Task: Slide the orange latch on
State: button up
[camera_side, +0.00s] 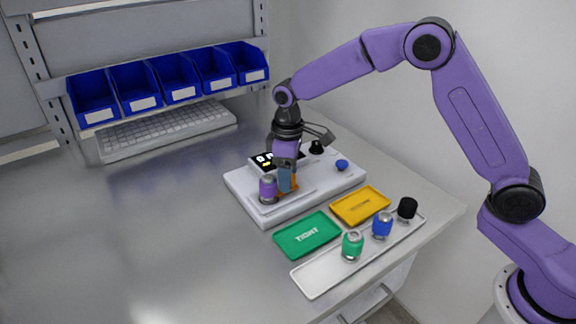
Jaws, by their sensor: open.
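The orange latch (291,183) shows as a small orange piece on the white device (246,187), partly hidden by my gripper. My gripper (287,181) points down over the device, right at the latch, with its fingers open. Whether a finger touches the latch cannot be told. A purple-banded metal cylinder (268,189) stands upright on the device just left of my gripper. A small lit display (264,159) sits at the back of the device, partly covered by the gripper. The latch's exact position along its travel is hidden.
A blue knob (342,165) and a black knob (316,147) are on the device's right side. In front lie a green tray (307,236), a yellow tray (360,205) and a white tray (312,283) with green, blue and black cylinders. A keyboard (165,130) and blue bins (138,89) are behind. The left table is clear.

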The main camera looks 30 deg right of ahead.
notch_tip(320, 180, up, 17)
jog(key=shift+r, duration=0.2)
dwell(0.3)
dwell(0.4)
jog(key=s+d+f+n, duration=0.1)
jog(key=s+f, duration=0.1)
jog(key=s, duration=0.7)
jog(key=s+d+f+n, duration=0.1)
jog(key=s+f, duration=0.1)
jog(key=s, duration=0.7)
jog(key=s+d+f, duration=0.3)
jog(key=s+d, duration=0.2)
jog(key=s, duration=0.3)
jog(key=s+d+f+n, duration=0.1)
jog(key=s+d+f, duration=0.2)
jog(key=s, duration=0.6)
jog(key=shift+s+d+f+n, duration=0.25)
jog(key=shift+d+f+n, duration=0.05)
jog(key=shift+d, duration=0.9)
